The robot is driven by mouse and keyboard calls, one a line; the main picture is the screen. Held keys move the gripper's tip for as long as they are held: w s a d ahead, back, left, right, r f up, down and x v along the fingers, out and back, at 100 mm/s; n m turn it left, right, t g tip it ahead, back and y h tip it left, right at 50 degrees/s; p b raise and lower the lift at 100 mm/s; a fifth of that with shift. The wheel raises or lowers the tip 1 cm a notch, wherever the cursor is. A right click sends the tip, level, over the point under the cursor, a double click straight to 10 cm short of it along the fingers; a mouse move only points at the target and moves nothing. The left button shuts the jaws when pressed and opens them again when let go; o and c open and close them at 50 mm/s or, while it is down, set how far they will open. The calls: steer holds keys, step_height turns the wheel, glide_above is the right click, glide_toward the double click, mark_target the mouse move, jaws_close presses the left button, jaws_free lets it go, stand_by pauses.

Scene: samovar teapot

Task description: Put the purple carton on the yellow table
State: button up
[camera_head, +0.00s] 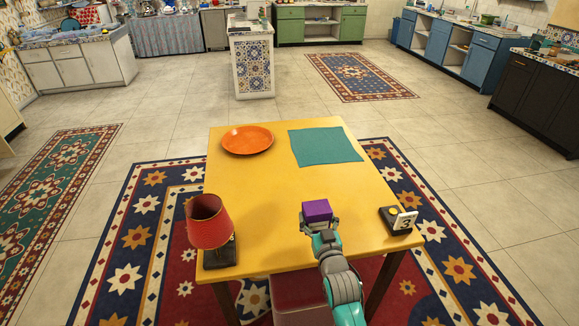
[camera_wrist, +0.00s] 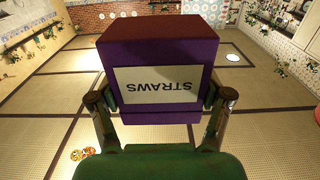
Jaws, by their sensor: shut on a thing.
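The purple carton (camera_head: 317,209) is in my gripper (camera_head: 319,224), over the near part of the yellow table (camera_head: 268,192) in the head view. In the wrist view the carton (camera_wrist: 155,55) sits between the two fingers, which press on its left and right sides. It has a white label reading "STRAWS", upside down in that view. My gripper (camera_wrist: 157,100) is shut on it. I cannot tell how high the carton is above the tabletop. Its underside is hidden in the head view.
On the table, an orange plate (camera_head: 247,139) is at the far left and a teal mat (camera_head: 325,147) at the far right. A red-shaded lamp (camera_head: 209,222) stands near left. The table's middle is clear.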

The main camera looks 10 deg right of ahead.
steer(key=shift+w+r, duration=0.3)
steer(key=shift+w, duration=0.05)
steer(key=shift+w+d+f, duration=0.1)
steer(key=shift+f, duration=4.65)
steer(key=shift+f, duration=0.15)
steer(key=o, duration=1.4)
steer(key=shift+s, duration=0.25)
steer(key=s, duration=1.1)
steer(key=shift+s, duration=0.3)
